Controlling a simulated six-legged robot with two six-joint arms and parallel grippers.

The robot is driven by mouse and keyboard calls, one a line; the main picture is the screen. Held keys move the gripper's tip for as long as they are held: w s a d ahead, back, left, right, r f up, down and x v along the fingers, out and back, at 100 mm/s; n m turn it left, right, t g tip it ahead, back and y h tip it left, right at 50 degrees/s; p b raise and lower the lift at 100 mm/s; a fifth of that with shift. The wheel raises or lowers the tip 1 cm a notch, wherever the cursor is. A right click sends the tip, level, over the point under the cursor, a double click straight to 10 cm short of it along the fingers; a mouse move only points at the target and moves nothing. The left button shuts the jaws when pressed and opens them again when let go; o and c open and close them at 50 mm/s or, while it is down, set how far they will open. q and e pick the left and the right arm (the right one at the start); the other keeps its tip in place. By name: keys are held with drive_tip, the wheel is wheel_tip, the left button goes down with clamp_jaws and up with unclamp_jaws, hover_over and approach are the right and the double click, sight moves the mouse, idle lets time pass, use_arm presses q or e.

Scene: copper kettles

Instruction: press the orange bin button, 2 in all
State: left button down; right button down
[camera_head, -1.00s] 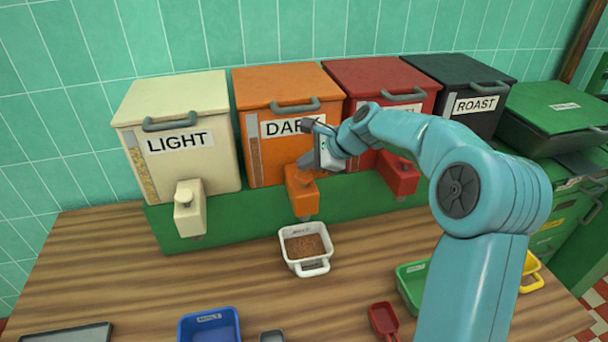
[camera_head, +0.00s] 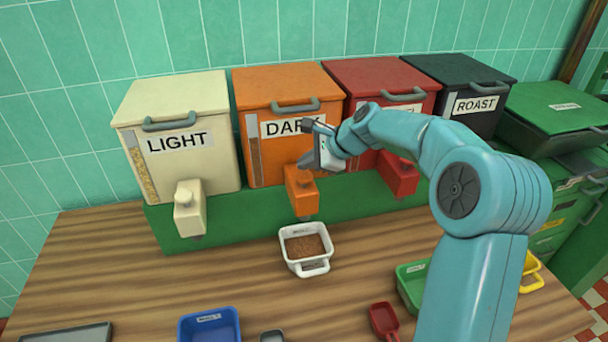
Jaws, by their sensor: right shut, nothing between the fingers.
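The orange bin (camera_head: 287,88) stands second from the left, with a label whose end is hidden by my right gripper. Its orange dispenser (camera_head: 302,194) juts from the lower front, with the button (camera_head: 303,177) on top. My right gripper (camera_head: 305,163) is shut and empty, its fingertips just above the button; I cannot tell whether they touch it. A white scoop cup (camera_head: 290,262) with brown grounds inside stands on the wooden counter below the dispenser. My left gripper is not in view.
The cream LIGHT bin (camera_head: 176,100) is to the left, and the red bin (camera_head: 365,76) and black ROAST bin (camera_head: 462,72) to the right. A blue tray (camera_head: 208,330), a green tray (camera_head: 405,292) and a red scoop (camera_head: 383,318) lie in front.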

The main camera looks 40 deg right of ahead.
sight(307, 176)
drive_tip(key=shift+f, duration=0.45)
drive_tip(key=shift+f+b, duration=0.95)
idle(0.9)
drive_tip(key=shift+r, duration=0.1)
drive_tip(key=shift+r+p, duration=1.25)
drive_tip(key=shift+r, duration=0.1)
wheel_tip(307, 176, up, 5)
drive_tip(key=p, duration=0.5)
